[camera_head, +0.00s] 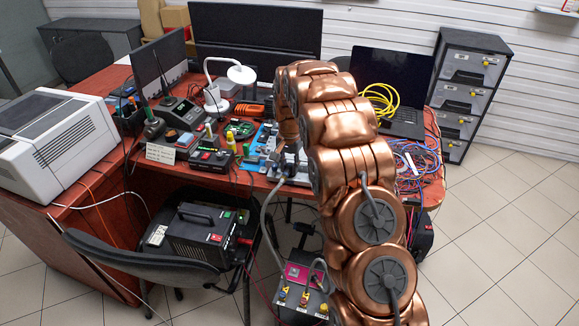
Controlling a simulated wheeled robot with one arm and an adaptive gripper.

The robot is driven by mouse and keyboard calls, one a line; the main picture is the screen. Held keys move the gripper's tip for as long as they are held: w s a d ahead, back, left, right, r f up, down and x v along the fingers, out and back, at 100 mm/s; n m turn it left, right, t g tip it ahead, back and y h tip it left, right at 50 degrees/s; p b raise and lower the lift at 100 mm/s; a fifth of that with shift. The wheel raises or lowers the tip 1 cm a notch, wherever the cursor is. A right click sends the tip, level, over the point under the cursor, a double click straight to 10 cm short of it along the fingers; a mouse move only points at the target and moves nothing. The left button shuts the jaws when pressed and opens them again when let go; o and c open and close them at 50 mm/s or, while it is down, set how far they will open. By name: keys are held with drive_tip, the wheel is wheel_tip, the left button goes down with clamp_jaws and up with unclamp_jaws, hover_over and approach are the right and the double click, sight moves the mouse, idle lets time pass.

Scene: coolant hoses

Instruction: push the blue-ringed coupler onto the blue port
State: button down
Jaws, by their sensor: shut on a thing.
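My copper arm reaches up from the lower right and bends down over the table. My dark gripper (290,160) is at its end, low over the front edge of the red-brown table, and partly hidden by the arm. It is shut on the end of a grey hose (266,212), which loops down toward the floor. The coupler at that end is too small and covered to show its blue ring. A light grey metal unit (300,180) lies just below the gripper. I cannot tell whether coupler and port touch.
A box with a magenta panel (298,273) stands below the table. A black chair (150,255) and a black power unit (205,235) are front left. Tools, a white lamp (240,75) and monitors crowd the table. Yellow cable (381,101) and a laptop (392,85) lie right.

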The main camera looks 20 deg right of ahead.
drive_tip(key=c, duration=0.6)
unclamp_jaws()
drive_tip(key=shift+r, duration=0.1)
idle(0.3)
drive_tip(key=shift+r, duration=2.7)
drive_tip(key=shift+r+p, duration=0.3)
drive_tip(key=shift+r, duration=0.4)
